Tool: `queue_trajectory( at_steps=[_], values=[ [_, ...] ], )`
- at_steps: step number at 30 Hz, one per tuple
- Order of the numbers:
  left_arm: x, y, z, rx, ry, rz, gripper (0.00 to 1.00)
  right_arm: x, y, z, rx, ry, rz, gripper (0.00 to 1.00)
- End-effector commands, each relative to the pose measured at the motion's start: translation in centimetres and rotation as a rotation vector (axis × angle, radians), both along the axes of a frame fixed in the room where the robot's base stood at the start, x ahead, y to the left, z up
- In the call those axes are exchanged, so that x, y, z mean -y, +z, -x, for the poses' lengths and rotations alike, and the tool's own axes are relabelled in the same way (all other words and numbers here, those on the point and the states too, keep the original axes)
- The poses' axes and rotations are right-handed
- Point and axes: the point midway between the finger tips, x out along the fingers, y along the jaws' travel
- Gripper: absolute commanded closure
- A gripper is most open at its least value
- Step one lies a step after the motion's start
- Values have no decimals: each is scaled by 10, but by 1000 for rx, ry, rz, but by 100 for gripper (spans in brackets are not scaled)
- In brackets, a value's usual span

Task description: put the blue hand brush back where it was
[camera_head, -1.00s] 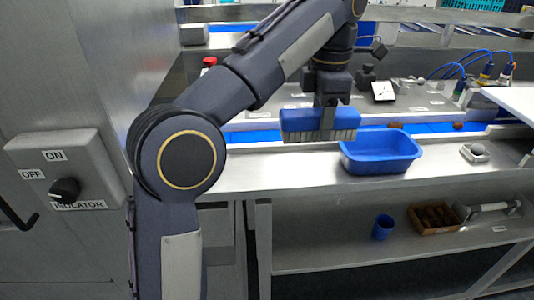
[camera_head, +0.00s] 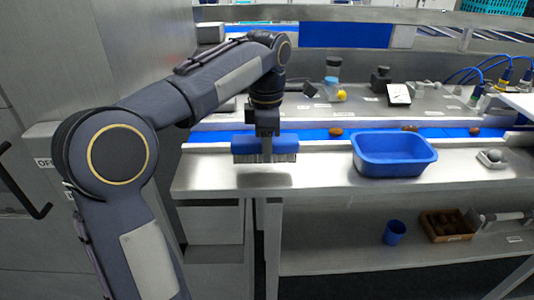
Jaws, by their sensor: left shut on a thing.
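The blue hand brush (camera_head: 238,144) has a blue block and pale bristles that point down. My left gripper (camera_head: 265,146) is shut on the brush near its middle. It holds the brush level above the left part of the steel ledge (camera_head: 315,172), in front of the blue belt (camera_head: 310,135). A soft shadow lies on the ledge below the bristles, and the bristles look apart from the steel. My right gripper is not in view.
A blue tub (camera_head: 394,165) stands on the ledge to the right of the brush. Several dates lie on the belt, one being a brown date (camera_head: 336,132). The ledge between brush and tub is clear.

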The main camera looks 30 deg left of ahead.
Motion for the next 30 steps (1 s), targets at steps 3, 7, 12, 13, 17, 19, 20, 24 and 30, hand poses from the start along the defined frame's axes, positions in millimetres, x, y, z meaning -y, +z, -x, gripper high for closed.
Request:
queue_trajectory(
  at_steps=[3, 7, 12, 13, 17, 19, 20, 24, 30],
  values=[
    [0, -18, 1, -4, -1, 0, 78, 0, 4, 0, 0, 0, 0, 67],
    [1, -28, 0, -1, 0, 1, 78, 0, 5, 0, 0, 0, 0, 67],
    [1, -29, 0, 0, 0, 0, 78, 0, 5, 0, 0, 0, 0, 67],
    [1, -29, 0, 0, 0, 0, 78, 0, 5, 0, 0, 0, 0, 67],
    [1, -32, 0, -1, -1, 1, 78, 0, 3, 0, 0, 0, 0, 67],
    [1, -31, 0, -1, 0, 1, 52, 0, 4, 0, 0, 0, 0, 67],
    [1, -31, 0, -1, 0, 1, 48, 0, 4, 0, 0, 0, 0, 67],
    [1, -31, 0, -1, 0, 1, 38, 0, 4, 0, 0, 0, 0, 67],
    [1, -30, 0, -1, 0, 1, 38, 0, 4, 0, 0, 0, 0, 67]
  ],
)
